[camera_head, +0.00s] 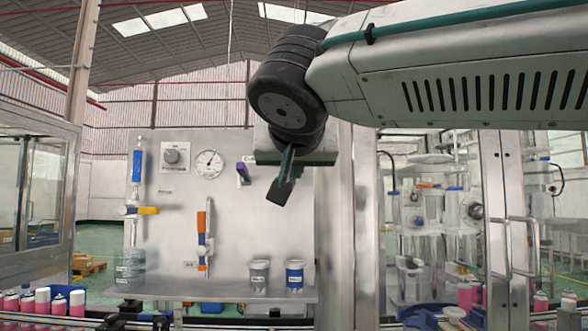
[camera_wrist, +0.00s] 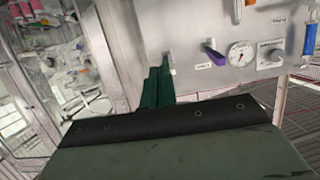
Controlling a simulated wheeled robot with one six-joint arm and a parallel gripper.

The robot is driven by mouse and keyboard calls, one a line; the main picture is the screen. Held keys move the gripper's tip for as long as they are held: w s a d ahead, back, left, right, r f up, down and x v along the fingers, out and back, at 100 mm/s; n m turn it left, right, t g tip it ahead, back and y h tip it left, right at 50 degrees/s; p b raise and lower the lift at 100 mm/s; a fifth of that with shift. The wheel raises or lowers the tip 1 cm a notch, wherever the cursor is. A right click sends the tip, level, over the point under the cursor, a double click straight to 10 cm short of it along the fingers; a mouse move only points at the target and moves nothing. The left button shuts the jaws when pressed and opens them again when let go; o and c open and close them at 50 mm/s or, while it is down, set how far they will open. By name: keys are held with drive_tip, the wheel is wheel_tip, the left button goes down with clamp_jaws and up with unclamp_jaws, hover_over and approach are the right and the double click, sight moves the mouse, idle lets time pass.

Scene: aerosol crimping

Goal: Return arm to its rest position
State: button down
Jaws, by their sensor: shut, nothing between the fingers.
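My gripper (camera_head: 281,190) hangs below my wrist in front of the metal panel in the head view, its dark fingers together and pointing down and slightly left. My grey-green arm reaches in from the upper right. In the wrist view my gripper (camera_wrist: 157,85) shows as green fingers close together with nothing between them. They point toward the panel's edge and appear apart from everything. The fingertips are small and partly hidden in the head view.
The metal panel (camera_head: 170,250) carries a gauge (camera_head: 209,164), a purple-handled lever (camera_head: 243,172), an orange-handled valve (camera_head: 202,235) and a yellow-handled valve (camera_head: 148,210). A grey cup (camera_head: 259,275) and blue cup (camera_head: 294,275) stand on its shelf. Pink cans (camera_head: 59,304) line the lower left.

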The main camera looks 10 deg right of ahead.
drive_tip(key=shift+s+f, duration=0.1)
drive_tip(key=shift+s, duration=0.4)
drive_tip(key=s+d+f+n+g, duration=0.2)
drive_tip(key=d+f, duration=0.1)
drive_tip(key=f, duration=0.4)
drive_tip(key=s+d+f+n+g, duration=0.1)
drive_tip(key=s+d+f+g, duration=0.15)
drive_tip(key=f, duration=0.55)
drive_tip(key=s+d+f+n+g, duration=0.2)
drive_tip(key=s+d+f+g, duration=0.1)
drive_tip(key=f, duration=0.4)
drive_tip(key=s+d+f+m+g+y, duration=0.1)
drive_tip(key=s+d+f+g, duration=0.1)
drive_tip(key=s+d+f, duration=0.3)
drive_tip(key=s+d+f+m+g, duration=0.2)
drive_tip(key=s+d+f, duration=0.3)
drive_tip(key=s+f, duration=0.4)
drive_tip(key=shift+s+d+f+m+g+y, duration=0.35)
drive_tip(key=shift+f+g, duration=0.4)
drive_tip(key=shift+f, duration=0.35)
